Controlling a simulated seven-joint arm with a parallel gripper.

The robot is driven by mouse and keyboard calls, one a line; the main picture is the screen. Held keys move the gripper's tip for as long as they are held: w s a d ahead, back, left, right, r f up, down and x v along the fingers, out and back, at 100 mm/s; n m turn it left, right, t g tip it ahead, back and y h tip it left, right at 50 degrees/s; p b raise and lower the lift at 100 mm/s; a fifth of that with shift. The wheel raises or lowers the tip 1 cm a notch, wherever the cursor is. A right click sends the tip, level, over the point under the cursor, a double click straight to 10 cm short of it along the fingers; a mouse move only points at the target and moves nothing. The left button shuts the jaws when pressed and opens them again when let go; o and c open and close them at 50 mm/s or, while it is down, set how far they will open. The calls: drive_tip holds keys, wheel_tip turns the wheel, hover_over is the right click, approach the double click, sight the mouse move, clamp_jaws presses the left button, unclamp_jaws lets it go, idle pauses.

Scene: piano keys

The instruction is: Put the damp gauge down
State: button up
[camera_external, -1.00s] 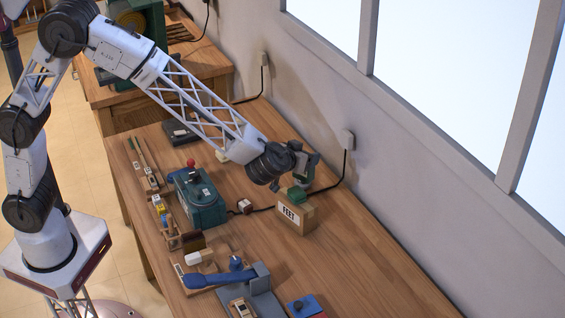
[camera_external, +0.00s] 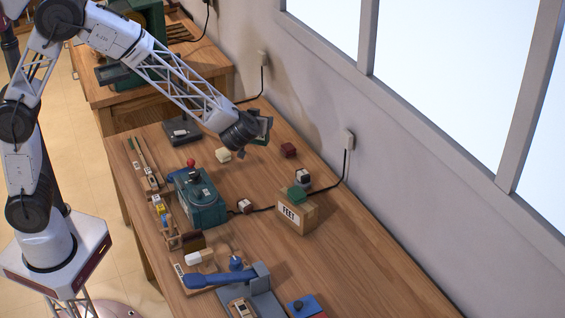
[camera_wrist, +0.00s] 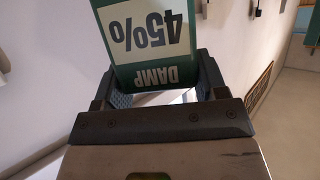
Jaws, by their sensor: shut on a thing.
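The damp gauge (camera_wrist: 148,38) is a green block with a cream label reading "45%" and "DAMP", upside down in the wrist view. My gripper (camera_wrist: 160,90) is shut on it, with one dark finger on each side. In the external view my gripper (camera_external: 262,128) is above the far part of the wooden workbench (camera_external: 340,265), close to the wall side. The gauge shows there only as a small dark green shape at the gripper's end. Its exact height above the bench is hard to tell.
A green machine (camera_external: 200,200) stands mid-bench. A cardboard box (camera_external: 297,215) stands right of it, beside a black cable. The bench's right front is clear.

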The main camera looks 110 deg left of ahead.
sight(259, 144)
drive_tip(key=shift+f, duration=1.6)
drive_tip(key=shift+f, duration=3.1)
drive_tip(key=shift+f, duration=1.85)
drive_tip(key=shift+f, duration=0.1)
drive_tip(key=o, duration=1)
